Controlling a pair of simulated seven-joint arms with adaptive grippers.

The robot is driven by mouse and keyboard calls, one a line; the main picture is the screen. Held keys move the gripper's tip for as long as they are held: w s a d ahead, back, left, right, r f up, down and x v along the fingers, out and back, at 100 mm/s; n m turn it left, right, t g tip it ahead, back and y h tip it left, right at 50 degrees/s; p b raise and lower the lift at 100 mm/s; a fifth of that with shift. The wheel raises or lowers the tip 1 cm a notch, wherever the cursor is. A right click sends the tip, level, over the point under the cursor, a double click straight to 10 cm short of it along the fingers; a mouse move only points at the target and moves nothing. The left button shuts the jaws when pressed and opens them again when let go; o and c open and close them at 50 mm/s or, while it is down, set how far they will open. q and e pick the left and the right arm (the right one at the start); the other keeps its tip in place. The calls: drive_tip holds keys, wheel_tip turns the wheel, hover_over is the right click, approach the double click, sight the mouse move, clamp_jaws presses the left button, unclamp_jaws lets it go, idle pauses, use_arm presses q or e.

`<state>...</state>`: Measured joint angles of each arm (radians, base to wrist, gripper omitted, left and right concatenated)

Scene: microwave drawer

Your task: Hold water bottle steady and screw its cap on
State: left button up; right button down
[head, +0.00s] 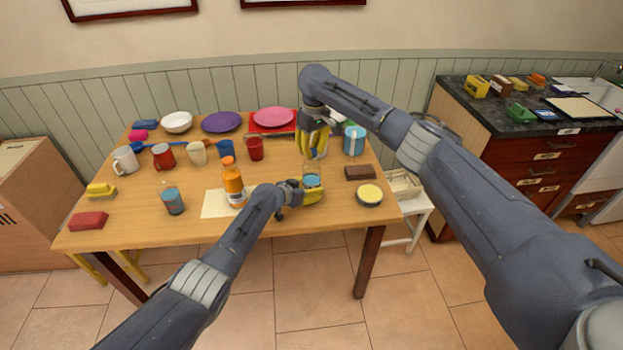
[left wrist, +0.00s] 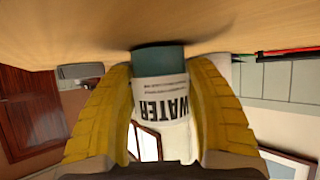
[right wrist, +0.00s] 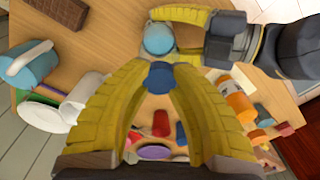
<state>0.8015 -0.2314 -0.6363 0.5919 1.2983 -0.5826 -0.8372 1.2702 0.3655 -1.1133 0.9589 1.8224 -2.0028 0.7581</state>
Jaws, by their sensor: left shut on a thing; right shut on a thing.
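The water bottle (head: 312,181) stands upright near the table's front edge. My left gripper (head: 308,192) is shut around its body. In the left wrist view the bottle's white label (left wrist: 162,100) reads WATER upside down between the yellow fingers, with a teal part (left wrist: 158,61) by the table. My right gripper (head: 314,153) is above the bottle, pointing down. In the right wrist view its fingertips are shut on the blue cap (right wrist: 160,75). The bottle (right wrist: 159,39) shows beyond the cap there, apart from it in the picture. The exact height gap cannot be told.
An orange bottle (head: 233,183) stands left of my left gripper, on a pale sheet (head: 213,206). A round yellow-topped tin (head: 369,194), a dark brown block (head: 360,172) and a light-blue mug (head: 354,139) stand to the right. Cups and plates fill the back.

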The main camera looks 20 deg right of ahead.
drive_tip(key=m, duration=0.5)
drive_tip(key=shift+d+m, duration=0.1)
drive_tip(key=shift+m, duration=3.1)
drive_tip(key=c, duration=1.3)
unclamp_jaws()
